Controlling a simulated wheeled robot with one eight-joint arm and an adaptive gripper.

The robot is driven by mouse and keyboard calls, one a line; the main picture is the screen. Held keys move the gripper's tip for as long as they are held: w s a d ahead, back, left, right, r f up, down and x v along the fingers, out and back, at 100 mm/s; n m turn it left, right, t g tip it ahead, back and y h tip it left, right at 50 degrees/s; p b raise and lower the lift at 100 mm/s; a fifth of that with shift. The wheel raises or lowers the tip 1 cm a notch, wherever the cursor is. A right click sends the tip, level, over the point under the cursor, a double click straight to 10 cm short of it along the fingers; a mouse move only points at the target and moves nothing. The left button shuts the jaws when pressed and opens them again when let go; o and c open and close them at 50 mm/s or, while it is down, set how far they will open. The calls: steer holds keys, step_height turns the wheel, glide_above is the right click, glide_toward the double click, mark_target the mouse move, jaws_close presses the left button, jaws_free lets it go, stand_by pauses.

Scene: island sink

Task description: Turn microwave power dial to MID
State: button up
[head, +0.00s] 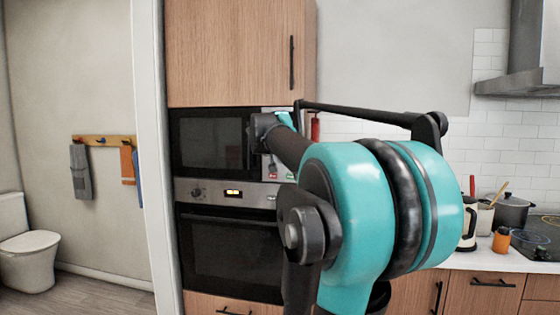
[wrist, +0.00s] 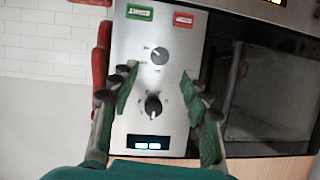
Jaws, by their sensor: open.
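The microwave (head: 211,141) is built into the wooden cabinet in the head view, with a silver control panel down its right side, mostly hidden by my arm. The wrist view shows the panel (wrist: 124,40) upside down, with two dark dials, a display and green and red buttons. One dial (wrist: 153,106) sits beside the lit display, between my fingers as seen in this view. The other dial (wrist: 159,55) is nearer the buttons, just beyond the fingertips. Labels are too small to read. My gripper (wrist: 160,71) is open, a finger on either side; contact cannot be told.
The oven (head: 230,240) is below the microwave, with its own knobs and display. A red object (wrist: 100,55) stands or hangs close beside the panel, near one finger. The dark microwave door (wrist: 270,95) is on the other side. The counter to the right holds a kettle (head: 468,225) and pots.

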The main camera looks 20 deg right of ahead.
steer(key=x, duration=0.7)
steer(key=shift+w+d+f, duration=0.2)
steer(key=shift+w, duration=0.1)
jaws_close()
steer(key=n+g+h, duration=0.1)
steer(key=n, duration=0.1)
steer(key=n+h, duration=0.2)
steer(key=n, duration=0.1)
steer(key=n+g+h, duration=0.1)
steer(key=n+h, duration=0.1)
steer(key=n, duration=0.1)
steer(key=shift+w+a+f+g, duration=0.1)
steer(key=shift+w+a+g, duration=0.05)
steer(key=shift+a+g, duration=0.15)
stand_by(0.4)
stand_by(0.4)
